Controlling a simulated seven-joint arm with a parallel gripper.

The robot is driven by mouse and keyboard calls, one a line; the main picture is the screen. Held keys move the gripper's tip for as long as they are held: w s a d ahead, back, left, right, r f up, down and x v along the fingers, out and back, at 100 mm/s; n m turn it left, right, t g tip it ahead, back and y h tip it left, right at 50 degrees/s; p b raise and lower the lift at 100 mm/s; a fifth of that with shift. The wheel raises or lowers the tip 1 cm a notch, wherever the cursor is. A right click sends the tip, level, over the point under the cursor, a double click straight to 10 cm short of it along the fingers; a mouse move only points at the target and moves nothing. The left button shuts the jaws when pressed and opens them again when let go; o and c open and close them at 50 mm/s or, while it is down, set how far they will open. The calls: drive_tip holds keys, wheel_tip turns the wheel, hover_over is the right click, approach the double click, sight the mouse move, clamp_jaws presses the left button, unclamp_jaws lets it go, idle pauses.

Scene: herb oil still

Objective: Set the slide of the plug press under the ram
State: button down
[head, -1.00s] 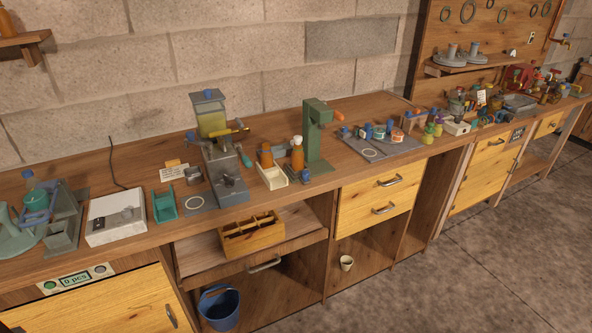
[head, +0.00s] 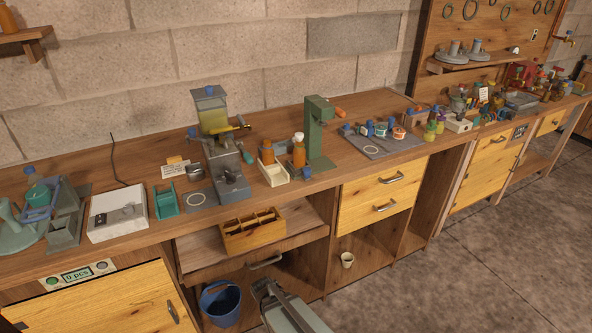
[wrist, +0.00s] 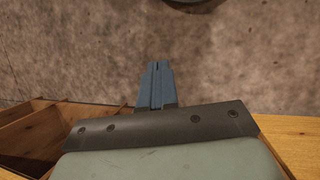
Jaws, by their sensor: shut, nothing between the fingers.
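A green upright press with an overhanging head (head: 318,130) stands on the bench, right of the bottles; I take it for the plug press. A small grey-blue piece (head: 306,173) sits low at its front left; I cannot tell whether it is the slide or how it lies to the ram. My gripper (wrist: 157,72) has its blue fingers together and empty, over bare floor in the wrist view. In the head view my arm (head: 285,308) shows at the bottom edge, in front of the bench and well below the press.
A cream bin (head: 273,174) and amber bottles (head: 299,153) stand close left of the press. A grey mat (head: 382,147) with several small jars lies to its right. A divided wooden box (head: 252,236) sits on the lower shelf. A blue bucket (head: 220,306) stands beneath.

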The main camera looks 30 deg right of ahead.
drive_tip(key=w+d+r+t+h, duration=0.1)
drive_tip(key=w+r, duration=0.6)
drive_tip(key=r, duration=0.5)
drive_tip(key=w+d+r+t+h, duration=0.1)
drive_tip(key=w+d+r+t, duration=0.1)
drive_tip(key=w+r, duration=0.6)
drive_tip(key=w+d+r+m+t+h, duration=0.1)
drive_tip(key=w+r, duration=0.6)
drive_tip(key=r, duration=1)
drive_tip(key=shift+w+d+r+t+h, duration=0.3)
drive_tip(key=shift+w+d+t+h, duration=0.15)
drive_tip(key=shift+d, duration=0.25)
drive_tip(key=m+t, duration=0.2)
drive_tip(key=m, duration=0.2)
approach(302, 168)
drive_tip(key=s+a+r, duration=0.2)
drive_tip(key=s+a, duration=0.1)
drive_tip(key=a, duration=0.1)
drive_tip(key=shift+h, duration=0.25)
drive_tip(key=shift+d, duration=0.1)
drive_tip(key=shift+x, duration=4.9)
drive_tip(key=shift+w, duration=0.15)
